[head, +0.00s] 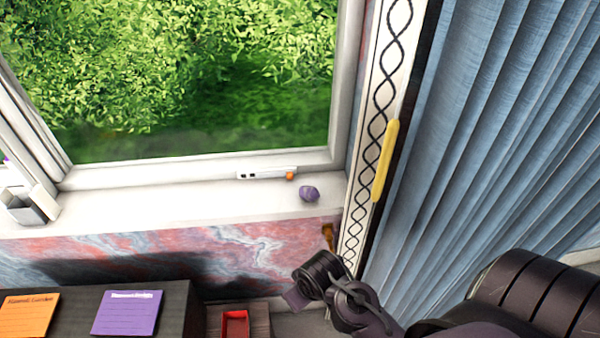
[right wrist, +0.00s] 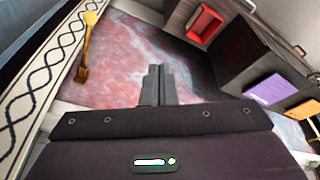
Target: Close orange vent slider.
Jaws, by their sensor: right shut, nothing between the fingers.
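The vent (head: 262,174) is a small white strip on the bottom rail of the window frame, with dark slots at its left. Its orange slider knob (head: 290,176) sits at the right end of the strip. My right arm comes in from the lower right of the head view, below and right of the vent and apart from it; its fingertips cannot be made out there. In the right wrist view my right gripper (right wrist: 157,85) is shut and empty, in front of the marbled wall. The vent is not seen in that view. My left gripper is not in view.
A purple stone-like lump (head: 309,194) lies on the white sill (head: 200,205) just right of the knob. A patterned strip with a yellow bar (head: 385,160) and a blue curtain (head: 500,130) stand at right. A red tray (head: 235,323) is below. The sill's middle is clear.

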